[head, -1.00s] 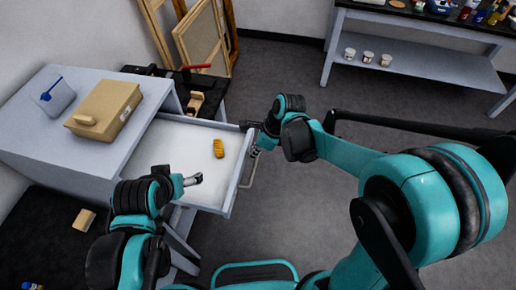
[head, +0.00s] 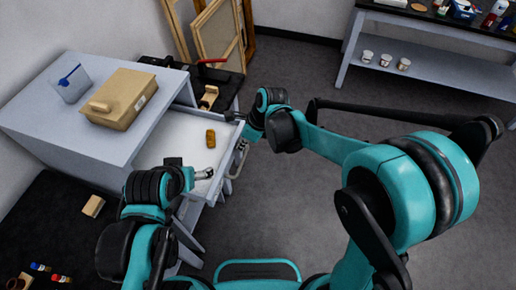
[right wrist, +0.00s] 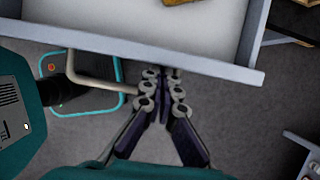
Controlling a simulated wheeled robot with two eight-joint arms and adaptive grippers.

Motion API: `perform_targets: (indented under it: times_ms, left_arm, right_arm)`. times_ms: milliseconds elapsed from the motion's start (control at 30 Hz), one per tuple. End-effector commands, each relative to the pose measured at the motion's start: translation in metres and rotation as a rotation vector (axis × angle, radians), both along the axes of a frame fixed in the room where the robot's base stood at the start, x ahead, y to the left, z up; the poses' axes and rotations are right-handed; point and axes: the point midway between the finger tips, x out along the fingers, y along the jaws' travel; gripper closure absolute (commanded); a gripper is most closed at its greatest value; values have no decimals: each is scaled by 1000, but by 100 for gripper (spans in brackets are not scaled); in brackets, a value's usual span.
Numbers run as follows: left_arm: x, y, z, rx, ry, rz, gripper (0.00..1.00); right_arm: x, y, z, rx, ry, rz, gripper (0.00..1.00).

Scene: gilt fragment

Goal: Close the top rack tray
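The top rack tray (head: 162,158) is a white, grey-rimmed drawer, partly pulled out of the grey cabinet. A small golden-brown fragment (head: 210,138) lies in it; its edge also shows in the right wrist view (right wrist: 182,2). The tray's front panel (right wrist: 150,45) has a bar handle (right wrist: 100,82). My right gripper (right wrist: 165,78) has its fingers together, empty, at the front panel beside the handle; touching looks likely. It also shows in the head view (head: 240,117). My left gripper (head: 204,174) is over the tray's near side; its finger opening is too small to tell.
On the cabinet top (head: 120,140) are a tan box (head: 118,98) and a clear container (head: 70,84). Wooden frames (head: 218,40) lean at the back wall. A dark surface with a small block (head: 93,206) lies at left. The floor (head: 290,210) right of the tray is clear.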

Motion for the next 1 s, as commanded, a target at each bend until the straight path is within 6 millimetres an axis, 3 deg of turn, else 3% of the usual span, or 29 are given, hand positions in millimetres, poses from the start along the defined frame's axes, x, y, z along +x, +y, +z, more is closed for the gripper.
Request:
perform_targets:
  times_ms: [33, 300, 600, 800, 1000]
  left_arm:
    - [0, 0, -1, 0, 0, 0, 17]
    - [0, 0, -3, 0, 0, 0, 17]
    - [0, 0, -2, 0, 0, 0, 17]
    - [0, 0, -1, 0, 0, 0, 17]
    - [0, 0, 0, 0, 0, 0, 17]
  right_arm:
    - [4, 16, -1, 1, -2, 6, 100]
    - [28, 88, 0, 2, -1, 5, 100]
    - [51, 158, 0, 2, -2, 3, 100]
    - [61, 188, 0, 1, -1, 1, 100]
    - [66, 204, 0, 1, -1, 1, 100]
